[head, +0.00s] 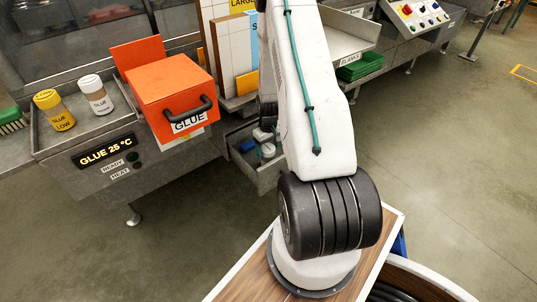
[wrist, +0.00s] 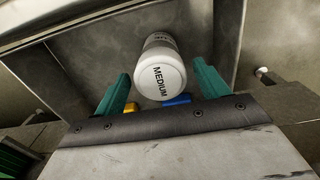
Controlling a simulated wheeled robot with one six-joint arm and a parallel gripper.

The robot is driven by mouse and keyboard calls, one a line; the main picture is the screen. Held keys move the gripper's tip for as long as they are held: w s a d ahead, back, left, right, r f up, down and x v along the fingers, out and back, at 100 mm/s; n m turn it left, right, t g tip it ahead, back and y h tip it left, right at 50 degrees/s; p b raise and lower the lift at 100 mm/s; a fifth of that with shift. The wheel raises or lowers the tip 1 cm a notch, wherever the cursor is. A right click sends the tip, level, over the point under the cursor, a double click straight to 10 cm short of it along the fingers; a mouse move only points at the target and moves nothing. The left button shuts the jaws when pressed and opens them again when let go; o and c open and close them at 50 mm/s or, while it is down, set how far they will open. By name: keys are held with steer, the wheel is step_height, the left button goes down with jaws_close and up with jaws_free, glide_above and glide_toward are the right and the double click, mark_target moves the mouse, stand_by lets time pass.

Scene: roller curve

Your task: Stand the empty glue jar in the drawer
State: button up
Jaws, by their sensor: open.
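A white-lidded jar marked MEDIUM (wrist: 160,70) stands between the two green fingers of my gripper (wrist: 164,74) in the wrist view. The fingers are open, with a gap on each side of the jar. Grey metal walls of the drawer (wrist: 92,55) surround the jar. In the head view the open drawer (head: 275,178) is below the bench, partly behind my arm, with a white-topped jar (head: 267,150) inside. My gripper is hidden there. I cannot tell whether the jar is empty.
A yellow-lidded jar marked LOW (head: 54,110) and a white-lidded jar (head: 95,95) stand on the glue bench beside an orange GLUE box (head: 170,90). In the wrist view, a yellow piece (wrist: 130,107) and a blue piece (wrist: 177,100) lie near the jar.

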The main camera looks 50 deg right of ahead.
step_height(320, 180, up, 7)
steer(key=shift+r, duration=0.1)
stand_by(0.4)
